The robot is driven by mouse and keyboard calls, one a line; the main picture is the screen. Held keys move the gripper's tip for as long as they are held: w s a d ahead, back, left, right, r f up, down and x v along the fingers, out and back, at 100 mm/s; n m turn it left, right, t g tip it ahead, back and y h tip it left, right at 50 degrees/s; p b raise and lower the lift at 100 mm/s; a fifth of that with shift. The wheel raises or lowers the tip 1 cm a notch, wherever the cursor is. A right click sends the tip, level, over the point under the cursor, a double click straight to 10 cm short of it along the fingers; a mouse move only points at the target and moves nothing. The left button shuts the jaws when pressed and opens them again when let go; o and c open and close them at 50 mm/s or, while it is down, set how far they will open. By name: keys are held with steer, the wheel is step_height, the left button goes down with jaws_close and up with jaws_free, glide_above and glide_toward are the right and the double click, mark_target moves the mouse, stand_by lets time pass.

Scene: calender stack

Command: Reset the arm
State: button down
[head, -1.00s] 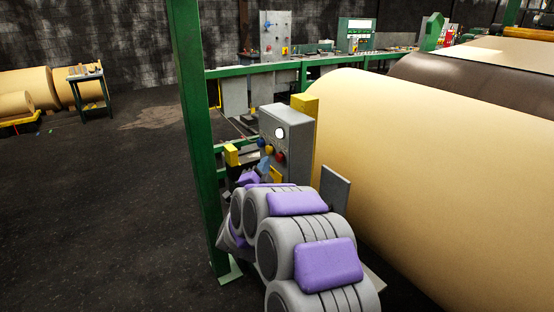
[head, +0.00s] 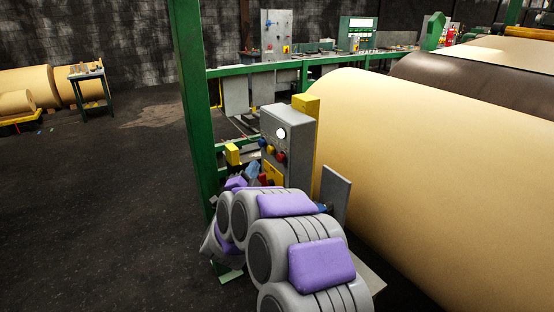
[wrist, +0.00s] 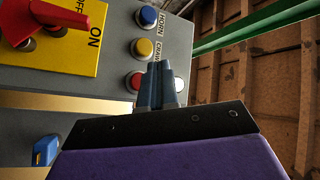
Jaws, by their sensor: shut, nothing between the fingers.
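My gripper (wrist: 157,84) is shut and empty in the wrist view, its dark blue-grey fingers together in front of the grey control box (wrist: 60,85). The fingertips overlap the red button (wrist: 134,81) in the picture; I cannot tell whether they touch the box. A blue button (wrist: 146,17) and a yellow button (wrist: 143,48) sit alongside. A red switch handle (wrist: 55,27) is on a yellow ON/OFF plate (wrist: 88,50). In the head view my folded arm hides the lower part of the control box (head: 287,135), and the gripper is mostly hidden behind the arm.
A green post (head: 190,100) stands left of the box. A large tan roll (head: 440,160) fills the right side. Open dark floor (head: 90,210) lies to the left. A small table (head: 88,78) and more rolls (head: 25,80) stand far left.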

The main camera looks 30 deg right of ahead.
steer(key=a+f+n+y, duration=0.1)
steer(key=a+n+y, duration=0.7)
steer(key=a+y, duration=0.35)
steer(key=s+a+f+n+g+y, duration=0.4)
steer(key=s+a+n, duration=0.2)
steer(key=s+a, duration=0.4)
steer(key=s+d+f+n+g, duration=0.1)
steer(key=s+g, duration=0.3)
steer(key=s, duration=0.9)
steer(key=s+d+f+n+g, duration=0.1)
steer(key=s+d+n+g, duration=0.1)
steer(key=s, duration=1.1)
steer(key=s+d+f+n+g+h, duration=0.1)
steer(key=s+g, duration=0.5)
steer(key=s, duration=0.7)
steer(key=shift+d+f+n+g, duration=0.25)
steer(key=shift+f+n, duration=0.35)
steer(key=shift+n, duration=0.6)
